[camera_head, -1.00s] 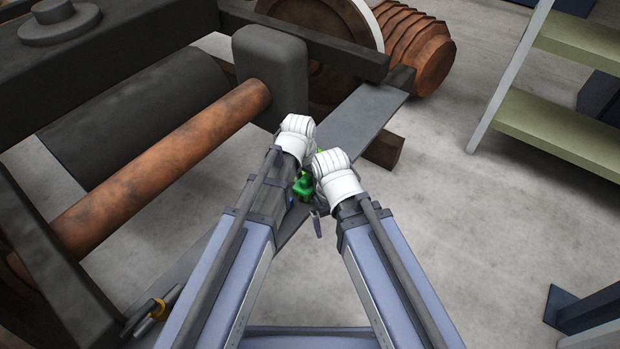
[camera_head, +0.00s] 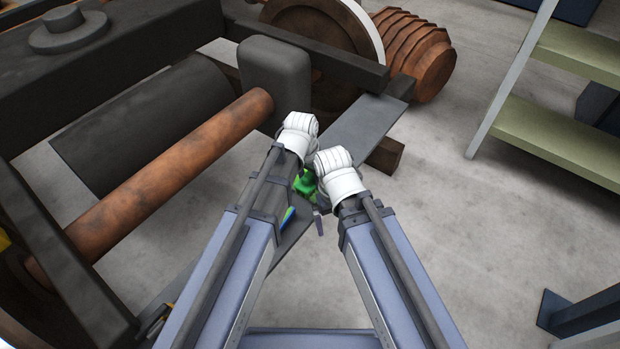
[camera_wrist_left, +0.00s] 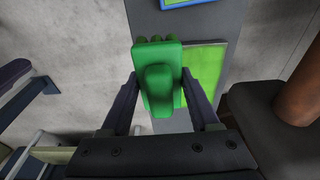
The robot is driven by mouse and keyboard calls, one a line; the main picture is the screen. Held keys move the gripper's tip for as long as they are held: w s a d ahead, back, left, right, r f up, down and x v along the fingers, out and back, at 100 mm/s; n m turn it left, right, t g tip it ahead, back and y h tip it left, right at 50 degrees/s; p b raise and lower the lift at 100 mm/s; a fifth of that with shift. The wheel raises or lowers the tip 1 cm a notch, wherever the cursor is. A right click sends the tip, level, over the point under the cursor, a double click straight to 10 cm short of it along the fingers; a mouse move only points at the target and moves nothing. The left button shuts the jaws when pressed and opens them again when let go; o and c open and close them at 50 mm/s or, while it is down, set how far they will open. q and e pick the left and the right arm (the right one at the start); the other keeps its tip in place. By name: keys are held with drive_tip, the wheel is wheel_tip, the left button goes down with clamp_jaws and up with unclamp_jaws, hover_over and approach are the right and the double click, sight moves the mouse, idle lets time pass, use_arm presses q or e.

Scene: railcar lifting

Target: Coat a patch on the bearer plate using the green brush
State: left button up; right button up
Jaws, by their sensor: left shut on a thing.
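My left gripper (camera_wrist_left: 160,78) is shut on the green brush (camera_wrist_left: 158,80), one dark finger on each side of it. The brush is over the grey bearer plate (camera_wrist_left: 220,22) and overlaps the left edge of a bright green patch (camera_wrist_left: 207,66) in the left wrist view. Whether its bristles touch the plate is hidden. In the head view the brush (camera_head: 306,184) shows between my two white wrists, above the plate (camera_head: 362,125). My left gripper (camera_head: 310,200) is mostly hidden there by the arm.
A blue-edged thing with green inside (camera_head: 288,217) lies on the plate near the brush. A rusty bar (camera_head: 170,175) and dark frame stand left, a rusty coil spring (camera_head: 415,50) at the back. Green shelves (camera_head: 560,130) stand right.

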use_arm(q)
wheel_tip(320, 180, up, 3)
drive_tip(key=p, duration=0.3)
drive_tip(key=shift+f, duration=0.1)
idle(0.8)
